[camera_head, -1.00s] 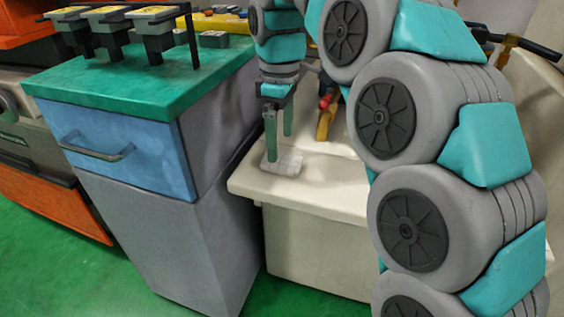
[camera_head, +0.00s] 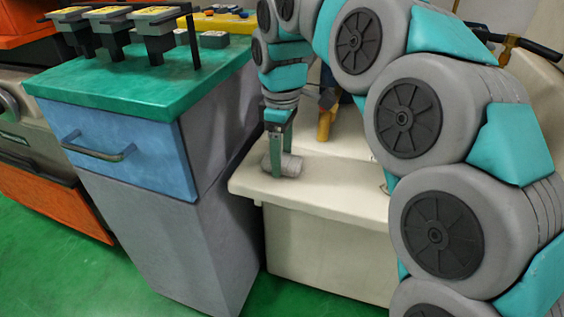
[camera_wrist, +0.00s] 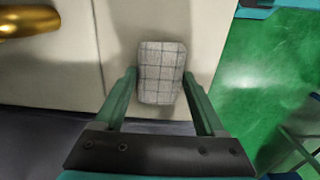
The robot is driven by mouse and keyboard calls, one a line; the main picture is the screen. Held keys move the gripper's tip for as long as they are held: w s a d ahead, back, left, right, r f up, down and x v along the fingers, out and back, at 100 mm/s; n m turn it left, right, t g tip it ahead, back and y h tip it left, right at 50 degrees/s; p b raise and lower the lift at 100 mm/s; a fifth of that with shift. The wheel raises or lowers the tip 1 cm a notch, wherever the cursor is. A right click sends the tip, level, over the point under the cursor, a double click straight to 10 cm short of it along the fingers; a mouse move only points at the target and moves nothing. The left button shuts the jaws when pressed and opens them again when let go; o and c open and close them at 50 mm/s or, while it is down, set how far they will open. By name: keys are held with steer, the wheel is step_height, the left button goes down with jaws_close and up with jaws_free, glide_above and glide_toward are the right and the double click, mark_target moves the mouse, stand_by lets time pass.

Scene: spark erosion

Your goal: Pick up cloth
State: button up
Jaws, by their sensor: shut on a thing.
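The cloth (camera_head: 292,165) is a small grey-white checked piece near the front left corner of the cream ledge. In the wrist view the cloth (camera_wrist: 161,72) lies between the two green fingers, one along each side. My gripper (camera_head: 276,172) points down at the ledge and is shut on the cloth; it also shows in the wrist view (camera_wrist: 160,80). In the head view the fingers hide the middle of the cloth. I cannot tell whether it still touches the ledge.
The cream ledge (camera_head: 330,190) is otherwise bare near the cloth. A yellow-brass fitting (camera_head: 324,124) stands behind; a brass part (camera_wrist: 28,20) shows in the wrist view. A grey cabinet with a green top (camera_head: 140,85) and blue drawer stands left, with tools on top.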

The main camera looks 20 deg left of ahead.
steer(key=c, duration=0.7)
steer(key=shift+r, duration=0.15)
steer(key=shift+w+r, duration=0.1)
steer(key=shift+r, duration=1.55)
steer(key=s+d+b, duration=0.1)
steer(key=s+d, duration=0.2)
steer(key=s, duration=0.4)
steer(key=s+d+r+b, duration=0.1)
steer(key=s+d, duration=0.3)
steer(key=s, duration=0.3)
steer(key=shift+s+r, duration=0.2)
steer(key=shift+s, duration=0.1)
